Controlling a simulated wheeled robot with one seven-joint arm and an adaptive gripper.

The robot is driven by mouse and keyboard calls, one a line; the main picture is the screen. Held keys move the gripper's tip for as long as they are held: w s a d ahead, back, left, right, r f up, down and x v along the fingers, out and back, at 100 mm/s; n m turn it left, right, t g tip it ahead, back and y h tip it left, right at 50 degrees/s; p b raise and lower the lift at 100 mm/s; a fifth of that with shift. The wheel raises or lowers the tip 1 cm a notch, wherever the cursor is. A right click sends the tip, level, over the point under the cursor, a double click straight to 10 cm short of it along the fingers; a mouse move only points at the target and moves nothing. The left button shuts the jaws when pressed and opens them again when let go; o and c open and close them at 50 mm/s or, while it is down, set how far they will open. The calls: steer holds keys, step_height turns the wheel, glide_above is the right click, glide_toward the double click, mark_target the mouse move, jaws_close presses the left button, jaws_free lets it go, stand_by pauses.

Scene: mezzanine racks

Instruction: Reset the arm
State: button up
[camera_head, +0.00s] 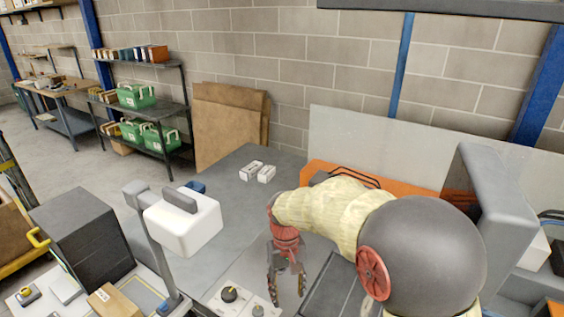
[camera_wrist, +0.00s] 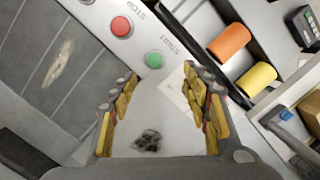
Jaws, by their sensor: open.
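My gripper (camera_head: 287,281) hangs down over the grey work surface (camera_head: 238,210), below my cream-sleeved arm, in the head view. In the wrist view my gripper (camera_wrist: 162,100) has its two yellow-padded fingers spread apart, with nothing held between them. Beneath and between the fingers is a pale panel with a small dark patch (camera_wrist: 148,141). A red STOP button (camera_wrist: 121,26) and a green START button (camera_wrist: 154,60) lie just beyond the fingertips.
Two small white boxes (camera_head: 251,170) lie farther back on the surface. A white device (camera_head: 184,224) on a grey post stands left of my gripper. A control box with dark knobs (camera_head: 230,294) is close by. Orange (camera_wrist: 230,43) and yellow (camera_wrist: 257,79) cylinders lie right in the wrist view.

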steer(key=s+d+r+m+t+b, duration=0.1)
steer(key=s+d+r+t+b, duration=0.1)
steer(key=s+d+r, duration=0.4)
steer(key=s+d+r+m+t+b, duration=0.2)
steer(key=s+d+r+t, duration=0.3)
steer(key=s+d, duration=0.6)
steer(key=shift+s+d+r+b, duration=0.3)
steer(key=shift+s+r, duration=0.55)
steer(key=shift+s, duration=1.25)
